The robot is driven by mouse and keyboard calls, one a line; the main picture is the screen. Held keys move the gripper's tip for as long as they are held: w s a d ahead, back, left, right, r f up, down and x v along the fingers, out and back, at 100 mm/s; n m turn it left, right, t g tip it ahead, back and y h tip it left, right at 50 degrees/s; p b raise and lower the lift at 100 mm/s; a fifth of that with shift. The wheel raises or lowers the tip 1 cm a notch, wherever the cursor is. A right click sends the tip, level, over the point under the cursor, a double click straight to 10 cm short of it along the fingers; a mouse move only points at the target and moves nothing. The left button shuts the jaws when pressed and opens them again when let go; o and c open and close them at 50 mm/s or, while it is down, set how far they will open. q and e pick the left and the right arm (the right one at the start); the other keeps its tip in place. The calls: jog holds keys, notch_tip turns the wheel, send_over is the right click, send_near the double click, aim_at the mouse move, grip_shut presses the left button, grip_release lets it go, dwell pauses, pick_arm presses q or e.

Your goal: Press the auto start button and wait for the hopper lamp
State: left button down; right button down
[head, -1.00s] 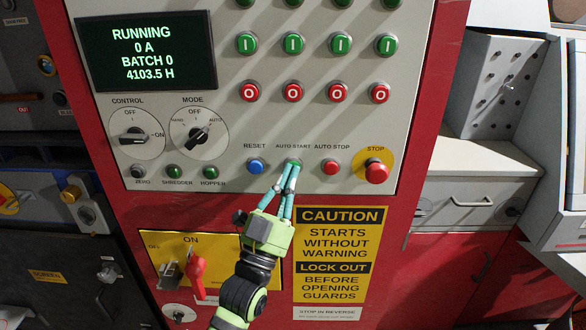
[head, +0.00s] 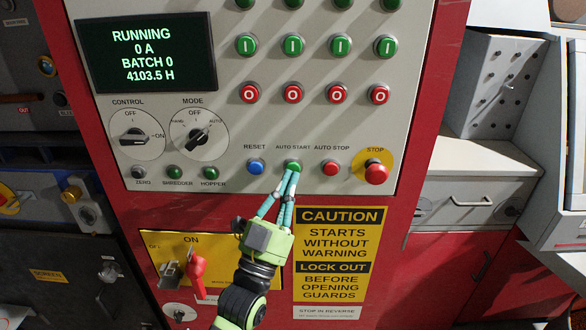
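The green auto start button (head: 293,166) sits in the panel's lower row, between the blue reset and red auto stop buttons. My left gripper (head: 289,173) reaches up from below with its teal fingers drawn together and nothing between them. Its tips are just under the button; I cannot tell whether they touch it. The hopper lamp (head: 210,173) is a dark green dome at the lower left, beside the similar shredder lamp (head: 174,172); neither clearly glows. The display (head: 146,54) reads RUNNING, 0 A, BATCH 0, 4103.5 H. My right gripper is not in view.
The red auto stop button (head: 331,168) and the red stop button (head: 376,173) on its yellow disc are close on the right. The blue reset button (head: 256,167) is close on the left. A red switch handle (head: 197,272) sits below, left of my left wrist.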

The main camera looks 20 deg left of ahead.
pick_arm(q)
jog(key=s, duration=0.2)
jog(key=s+d+p, duration=0.1)
jog(key=s, duration=0.2)
jog(key=shift+d, duration=0.2)
jog(key=shift+w, duration=0.1)
dwell(0.5)
